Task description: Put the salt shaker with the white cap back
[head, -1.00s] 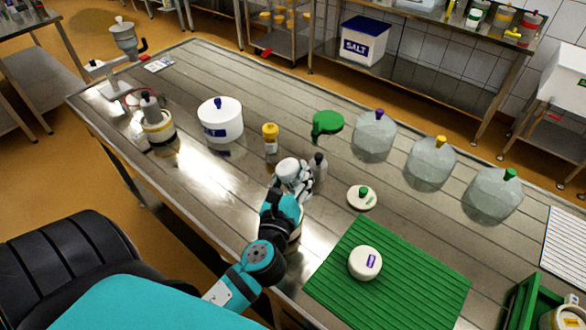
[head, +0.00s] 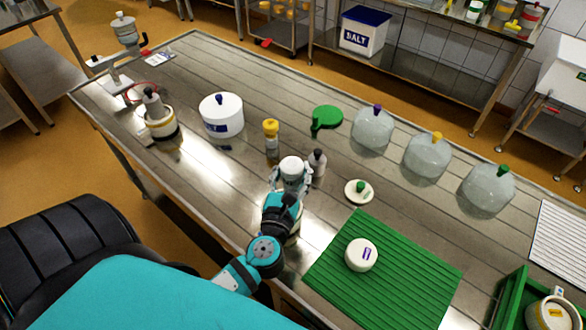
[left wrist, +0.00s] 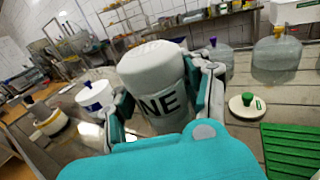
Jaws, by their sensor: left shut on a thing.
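The salt shaker with the white cap (head: 292,163) is in my left gripper (head: 291,180), over the middle of the steel table. In the left wrist view the shaker (left wrist: 155,85) fills the centre between the two fingers, upright or slightly tilted, with dark letters "NE" on its grey-white body. The fingers of my left gripper (left wrist: 160,105) are closed on its sides. I cannot tell whether its base touches the table. A yellow-capped shaker (head: 271,138) stands behind it to the left. A grey bottle with a dark cap (head: 317,162) stands close on its right. My right gripper is not in view.
A green mat (head: 400,290) with a white cheese mould (head: 361,254) lies to the right. Bare table lies left of the shaker.

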